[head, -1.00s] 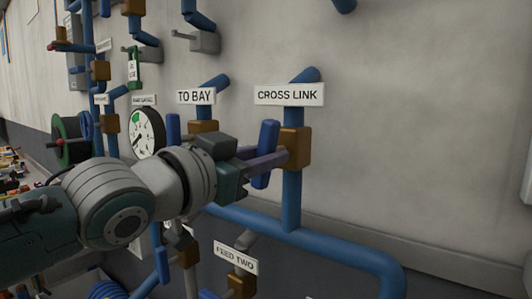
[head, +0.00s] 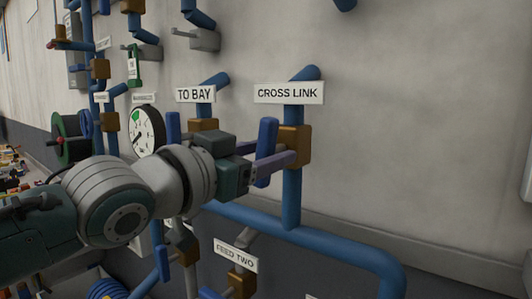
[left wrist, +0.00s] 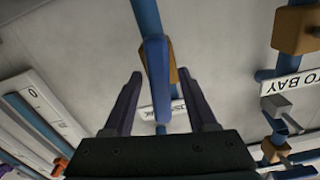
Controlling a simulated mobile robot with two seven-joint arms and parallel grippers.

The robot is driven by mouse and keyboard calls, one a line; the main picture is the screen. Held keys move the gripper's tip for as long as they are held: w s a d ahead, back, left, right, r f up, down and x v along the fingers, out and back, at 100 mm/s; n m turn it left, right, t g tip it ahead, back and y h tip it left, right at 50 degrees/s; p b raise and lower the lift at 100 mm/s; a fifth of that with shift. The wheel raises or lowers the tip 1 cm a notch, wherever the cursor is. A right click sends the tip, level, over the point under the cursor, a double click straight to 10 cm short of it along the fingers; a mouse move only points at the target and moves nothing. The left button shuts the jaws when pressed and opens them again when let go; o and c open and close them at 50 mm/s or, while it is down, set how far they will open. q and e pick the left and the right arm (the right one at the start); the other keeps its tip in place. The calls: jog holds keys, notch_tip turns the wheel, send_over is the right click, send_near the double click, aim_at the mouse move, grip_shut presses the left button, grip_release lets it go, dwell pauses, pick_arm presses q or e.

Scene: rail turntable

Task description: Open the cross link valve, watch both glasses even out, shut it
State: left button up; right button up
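The cross link valve is a brown body (head: 297,145) on a blue pipe under the CROSS LINK label (head: 289,93). Its blue handle (head: 267,140) stands upright, in line with the pipe. My left gripper (head: 275,165) is at the handle, its purple fingers reaching past it toward the valve body. In the left wrist view the handle (left wrist: 158,75) lies between the two open fingers (left wrist: 158,105), with a gap on each side. A pale strip with marks and a "0" (left wrist: 32,97) shows at the left there; I cannot tell whether it belongs to a glass. My right gripper is not in view.
The TO BAY valve (head: 203,126) is just left of my gripper. The FEED TWO valve (head: 241,283) sits below, and a blue pipe (head: 330,244) runs under the cross link. A round gauge (head: 146,131) is further left.

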pick_arm(q)
jog(key=shift+s, duration=0.1)
jog(key=b+v, duration=0.2)
jog(key=v, duration=0.7)
jog(key=shift+s+a+b, duration=0.25)
jog(key=shift+s+b, duration=0.05)
jog(key=shift+b, duration=0.05)
jog(key=shift+f, duration=0.1)
